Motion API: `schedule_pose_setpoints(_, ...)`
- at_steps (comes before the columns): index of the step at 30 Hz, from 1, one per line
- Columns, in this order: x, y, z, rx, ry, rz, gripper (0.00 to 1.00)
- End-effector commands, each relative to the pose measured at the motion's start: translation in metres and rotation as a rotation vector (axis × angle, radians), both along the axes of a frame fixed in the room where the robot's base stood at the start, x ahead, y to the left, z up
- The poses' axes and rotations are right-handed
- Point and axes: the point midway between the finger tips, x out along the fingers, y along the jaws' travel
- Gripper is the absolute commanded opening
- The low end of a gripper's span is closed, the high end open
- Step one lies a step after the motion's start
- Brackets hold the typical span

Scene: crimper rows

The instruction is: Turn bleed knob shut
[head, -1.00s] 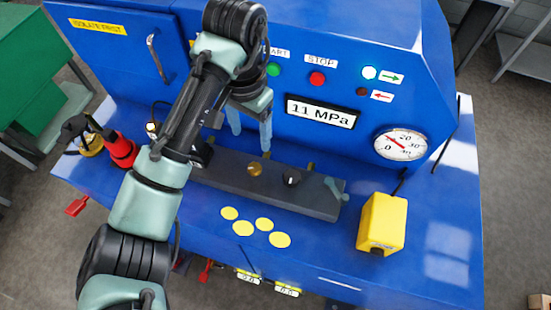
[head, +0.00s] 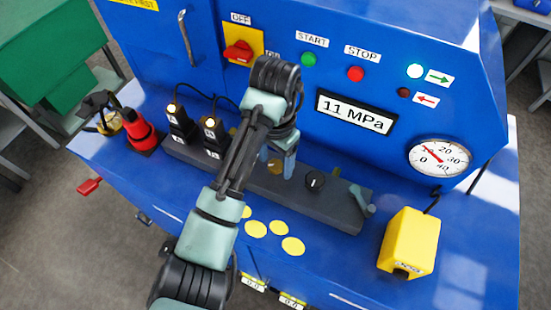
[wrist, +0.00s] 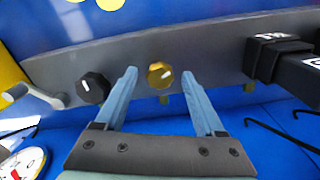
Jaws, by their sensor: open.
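A dark manifold block (head: 345,212) lies along the blue bench. It carries a round brass knob (head: 275,169) and a black knob with a white mark (head: 314,181); no label shows which is the bleed knob. My gripper (head: 276,163) is open at the brass knob, its blue fingers partly hiding it. In the wrist view the brass knob (wrist: 159,75) appears between the two fingertips (wrist: 159,78), with a gap on each side; contact is not visible. The black knob (wrist: 93,88) is outside the fingers, to the left.
A grey-green lever (head: 362,205) sits at the block's right end. Two black plugs with lit lamps (head: 181,128) stand at its left. A yellow box (head: 408,242) is on the right of the bench. The display (head: 355,112) reads 11 MPa, near a round gauge (head: 438,157).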

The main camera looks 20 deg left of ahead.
Motion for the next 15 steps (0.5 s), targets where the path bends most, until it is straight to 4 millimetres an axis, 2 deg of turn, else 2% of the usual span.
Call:
schedule_pose_setpoints(5, 0.0, 0.0, 0.0, 0.0, 0.0, 0.0, 0.69)
schedule_pose_setpoints(15, 0.0001, -0.0001, 0.0003, 0.0, 0.0, 0.0, 0.08)
